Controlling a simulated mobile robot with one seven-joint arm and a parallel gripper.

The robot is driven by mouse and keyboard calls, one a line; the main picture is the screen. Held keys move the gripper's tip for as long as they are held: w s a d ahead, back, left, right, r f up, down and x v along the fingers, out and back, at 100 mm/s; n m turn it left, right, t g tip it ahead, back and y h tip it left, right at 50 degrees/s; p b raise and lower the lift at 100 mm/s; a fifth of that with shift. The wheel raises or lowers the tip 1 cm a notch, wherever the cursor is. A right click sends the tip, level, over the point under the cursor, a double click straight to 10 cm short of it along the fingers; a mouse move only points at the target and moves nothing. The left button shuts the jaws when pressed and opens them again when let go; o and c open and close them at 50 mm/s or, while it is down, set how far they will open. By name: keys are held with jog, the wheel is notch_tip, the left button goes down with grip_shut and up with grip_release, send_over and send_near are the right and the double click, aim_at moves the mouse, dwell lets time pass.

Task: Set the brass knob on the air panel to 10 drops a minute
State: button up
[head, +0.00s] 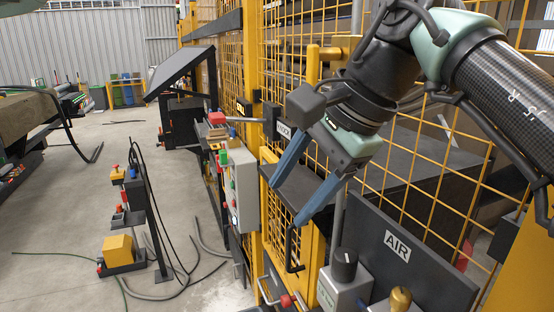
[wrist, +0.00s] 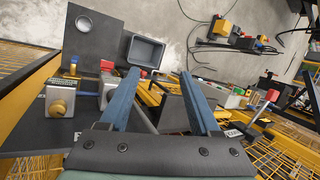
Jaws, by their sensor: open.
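The air panel (head: 425,268) is a dark upright plate with a white AIR label, low on the right in the head view. The brass knob (head: 400,299) is at the bottom edge there, partly cut off. In the wrist view, a brass knob (wrist: 57,107) sits on a pale box at the left. I cannot read its setting or any scale. My gripper (head: 285,203), with two blue fingers, is open and empty, above and left of the knob in the head view. Its fingers also show in the wrist view (wrist: 159,74), right of the brass knob and apart from it.
A black knob (head: 344,264) on a grey box stands beside the brass knob. A yellow mesh fence (head: 440,180) runs behind my arm. A grey control box (head: 242,188) with buttons is left of my gripper. A grey tray (wrist: 145,51) lies beyond my fingers.

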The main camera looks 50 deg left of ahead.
jog(key=s+a+r+m+g+y+b, duration=0.1)
jog(key=s+a+r+g+y+b, duration=0.2)
jog(key=s+a+y, duration=0.3)
jog(key=shift+s+a+r+g, duration=0.3)
jog(key=shift+s+a+r, duration=0.35)
jog(key=shift+s+a, duration=0.95)
